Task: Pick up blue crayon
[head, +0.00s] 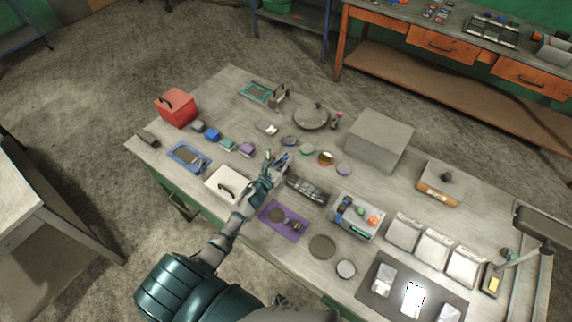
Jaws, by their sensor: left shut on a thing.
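My left arm reaches in from the bottom left over the table. My left gripper (277,160) is over the middle of the table and is shut on a small thin blue thing, which looks like the blue crayon (287,156). Most of the crayon is hidden by the fingers. I cannot tell whether it touches the table. My right gripper is not in view.
Coloured small boxes (228,144) stand left of the gripper, and several round discs (325,158) lie to its right. A dark metal tool (308,190) and a purple mat (284,220) lie nearer. A grey box (378,138) stands farther right.

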